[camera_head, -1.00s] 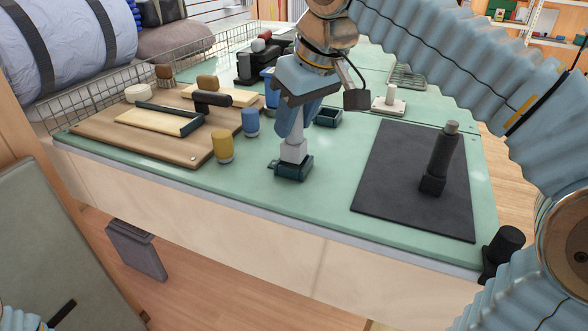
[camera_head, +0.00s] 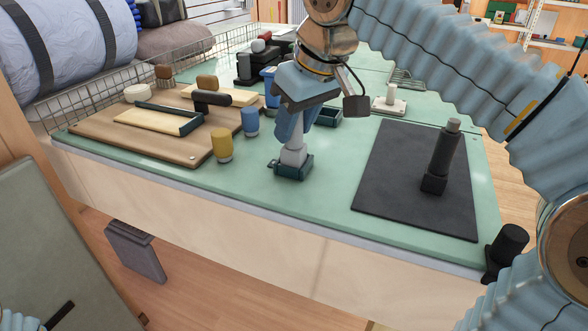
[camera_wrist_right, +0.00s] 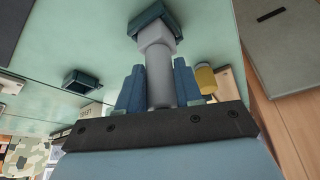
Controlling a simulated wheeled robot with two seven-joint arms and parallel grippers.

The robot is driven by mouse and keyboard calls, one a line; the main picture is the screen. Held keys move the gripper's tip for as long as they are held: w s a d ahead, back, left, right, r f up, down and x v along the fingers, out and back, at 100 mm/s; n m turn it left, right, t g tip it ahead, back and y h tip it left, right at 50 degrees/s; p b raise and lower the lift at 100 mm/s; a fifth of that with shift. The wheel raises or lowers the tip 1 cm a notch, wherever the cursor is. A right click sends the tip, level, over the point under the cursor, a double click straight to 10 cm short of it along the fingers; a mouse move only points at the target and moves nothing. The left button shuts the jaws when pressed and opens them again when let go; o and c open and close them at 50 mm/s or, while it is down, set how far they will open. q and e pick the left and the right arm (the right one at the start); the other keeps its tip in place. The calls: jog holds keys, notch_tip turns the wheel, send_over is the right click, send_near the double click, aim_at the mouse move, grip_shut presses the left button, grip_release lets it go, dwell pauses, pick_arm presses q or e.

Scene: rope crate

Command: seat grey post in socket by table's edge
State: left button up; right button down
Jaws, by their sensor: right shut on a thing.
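The grey post (camera_head: 293,155) stands about upright at the dark teal socket (camera_head: 294,174) near the table's front edge. Its lower end meets the socket's top; I cannot tell how deep it sits. In the right wrist view the post (camera_wrist_right: 158,75) runs between the fingers to its wider block end, against the socket (camera_wrist_right: 146,21). My right gripper (camera_head: 292,138) is shut on the post's upper part, above the socket. Its blue fingers (camera_wrist_right: 158,88) flank the shaft in the wrist view. My left gripper is out of view.
A yellow cup (camera_head: 222,146) and a blue cup (camera_head: 250,122) stand left of the socket. A dark mat (camera_head: 390,205) with a black upright cylinder (camera_head: 442,152) lies to the right. A teal tray (camera_head: 328,117) is behind. The green tabletop (camera_head: 250,190) is clear in front.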

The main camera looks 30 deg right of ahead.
jog(key=shift+f+b, duration=0.5)
jog(key=shift+f, duration=0.3)
dwell(0.4)
jog(key=c, duration=0.7)
grip_release()
jog(key=shift+o, duration=0.2)
